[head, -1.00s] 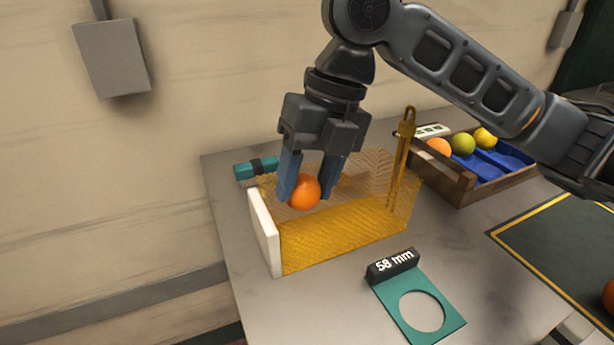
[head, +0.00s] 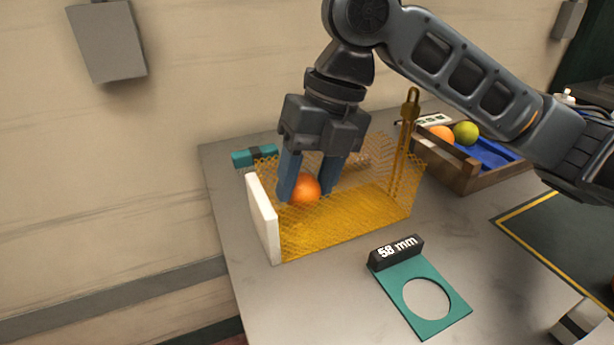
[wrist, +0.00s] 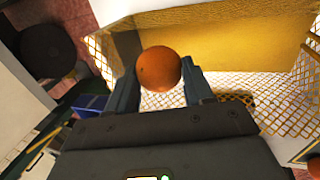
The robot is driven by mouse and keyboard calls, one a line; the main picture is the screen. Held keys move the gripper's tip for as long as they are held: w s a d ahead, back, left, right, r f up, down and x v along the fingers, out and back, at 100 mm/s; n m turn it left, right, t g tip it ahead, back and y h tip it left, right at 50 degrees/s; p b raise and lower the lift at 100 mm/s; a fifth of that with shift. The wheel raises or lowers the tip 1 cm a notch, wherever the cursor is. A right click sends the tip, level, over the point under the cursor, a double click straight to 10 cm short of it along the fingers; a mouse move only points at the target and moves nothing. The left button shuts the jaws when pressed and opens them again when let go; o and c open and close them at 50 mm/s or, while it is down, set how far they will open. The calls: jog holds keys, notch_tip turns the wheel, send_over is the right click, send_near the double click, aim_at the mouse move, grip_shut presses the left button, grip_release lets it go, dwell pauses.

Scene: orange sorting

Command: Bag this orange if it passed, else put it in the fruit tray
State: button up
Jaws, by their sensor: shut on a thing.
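An orange (head: 304,188) is between the blue fingers of my gripper (head: 311,184), which is shut on it. The orange also shows in the wrist view (wrist: 159,68), between both fingertips. My gripper points down into a yellow mesh bag (head: 345,222) with a white end panel (head: 263,217). The mesh's front wall passes in front of the orange in the head view. The fruit tray (head: 466,176), wooden with a blue insert, stands at the right and holds an orange (head: 441,134) and a yellow-green fruit (head: 466,132). My arm hides part of it.
A teal gauge plate with a round hole (head: 408,281), its black block marked "58 mm" (head: 396,251), lies in front of the bag. A teal object (head: 254,156) lies behind the bag. A dark mat with a yellow border (head: 560,235) is at the right.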

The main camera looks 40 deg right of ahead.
jog(key=shift+f+b, duration=0.45)
jog(key=shift+f, duration=0.2)
jog(key=o, duration=1.1)
jog(key=shift+r, duration=0.1)
jog(key=shift+r+p, duration=2.95)
jog(key=shift+r, duration=1)
